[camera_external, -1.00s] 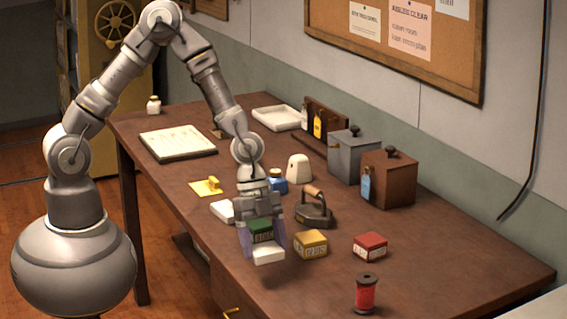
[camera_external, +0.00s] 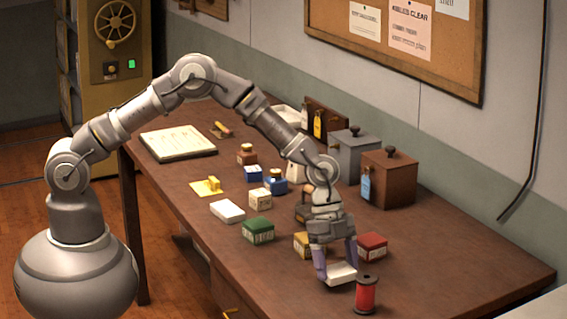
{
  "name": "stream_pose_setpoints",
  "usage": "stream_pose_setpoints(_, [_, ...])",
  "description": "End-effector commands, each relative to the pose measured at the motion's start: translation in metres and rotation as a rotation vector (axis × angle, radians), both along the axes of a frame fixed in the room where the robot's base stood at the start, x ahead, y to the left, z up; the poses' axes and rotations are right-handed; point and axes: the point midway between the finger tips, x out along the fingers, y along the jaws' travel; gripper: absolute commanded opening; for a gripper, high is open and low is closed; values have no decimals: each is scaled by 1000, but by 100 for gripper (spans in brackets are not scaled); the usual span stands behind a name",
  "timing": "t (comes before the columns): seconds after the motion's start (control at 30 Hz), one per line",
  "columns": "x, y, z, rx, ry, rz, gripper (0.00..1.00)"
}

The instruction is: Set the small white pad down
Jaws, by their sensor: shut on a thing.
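The small white pad (camera_external: 341,274) is between the fingers of my gripper (camera_external: 336,268), which is shut on it. The pad is at or just above the brown table near its front right part, and I cannot tell whether it touches the top. A red thread spool (camera_external: 366,295) stands close to its right. Another white block (camera_external: 228,211) lies on the table to the left, apart from my gripper.
A green box (camera_external: 258,230) stands to the left, a yellow box (camera_external: 305,245) just behind my gripper, and a red box (camera_external: 372,246) to its right. The table (camera_external: 450,265) is clear at the right.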

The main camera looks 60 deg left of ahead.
Motion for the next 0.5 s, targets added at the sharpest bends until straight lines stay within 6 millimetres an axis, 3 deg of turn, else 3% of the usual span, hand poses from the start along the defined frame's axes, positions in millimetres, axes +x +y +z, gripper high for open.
stream_pose_setpoints(0.03, [0, 0, -13, 0, 1, 0, 45])
stream_pose_setpoints(0.1, [0, 0, -19, 0, 0, -1, 45])
stream_pose_setpoints(0.43, [0, 0, -21, -1, -1, -1, 45])
stream_pose_setpoints(0.47, [0, 0, -21, -1, -1, -1, 75])
stream_pose_setpoints(0.5, [0, 0, -20, -1, -1, -1, 84])
